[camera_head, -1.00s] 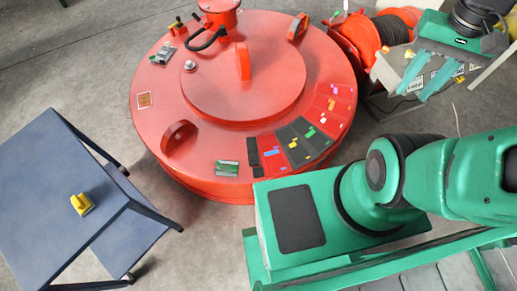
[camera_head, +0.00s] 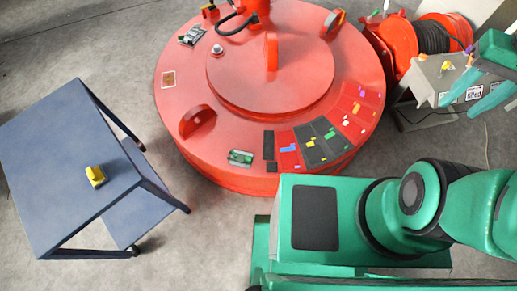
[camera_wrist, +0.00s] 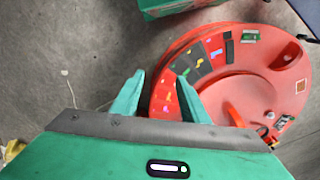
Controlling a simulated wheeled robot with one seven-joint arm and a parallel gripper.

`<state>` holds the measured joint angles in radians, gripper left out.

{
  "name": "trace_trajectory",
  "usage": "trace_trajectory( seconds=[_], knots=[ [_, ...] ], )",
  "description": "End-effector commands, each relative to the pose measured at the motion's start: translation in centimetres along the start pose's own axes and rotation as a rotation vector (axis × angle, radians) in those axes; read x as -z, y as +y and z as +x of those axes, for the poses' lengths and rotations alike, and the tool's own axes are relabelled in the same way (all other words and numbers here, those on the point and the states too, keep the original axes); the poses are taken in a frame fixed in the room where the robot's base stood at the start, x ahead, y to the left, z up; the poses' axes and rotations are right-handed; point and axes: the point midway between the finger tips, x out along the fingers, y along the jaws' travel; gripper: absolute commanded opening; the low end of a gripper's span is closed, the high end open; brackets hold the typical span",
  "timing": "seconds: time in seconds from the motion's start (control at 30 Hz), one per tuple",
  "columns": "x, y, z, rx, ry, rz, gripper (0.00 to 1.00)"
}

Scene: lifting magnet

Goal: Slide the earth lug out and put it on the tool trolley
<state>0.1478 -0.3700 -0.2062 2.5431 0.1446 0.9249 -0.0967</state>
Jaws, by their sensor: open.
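I cannot single out the earth lug for sure. Small fittings sit on the red lifting magnet (camera_head: 235,110): a grey clamp-like piece (camera_head: 193,36) at its far left and a green block (camera_head: 240,157) near its front rim. The tool trolley (camera_head: 50,150) is a dark blue table at the left with a yellow block (camera_head: 95,176) on its top. My gripper (camera_head: 468,96) is open and empty at the right edge, in front of the grey box in the picture. In the wrist view its fingers (camera_wrist: 160,80) stand apart, with floor and the magnet's edge beyond.
A grey box (camera_head: 425,75) with labels and small coloured pieces on top stands at the right. A red cable reel (camera_head: 400,45) stands behind it. Lifting eyes rise from the magnet. Bare floor (camera_head: 215,225) lies between trolley and my green base.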

Motion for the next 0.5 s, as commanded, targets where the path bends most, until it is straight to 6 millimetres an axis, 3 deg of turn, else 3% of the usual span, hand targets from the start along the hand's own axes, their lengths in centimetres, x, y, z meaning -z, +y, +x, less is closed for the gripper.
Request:
trace_trajectory(
  seconds=[0.2, 0.5],
  knots=[
    [6.0, -5.6, 4.3, -0.011, 0.032, -0.296, 0.41],
    [10.9, -15.5, 11.9, 0.018, 0.085, -0.681, 0.41]
  ],
)
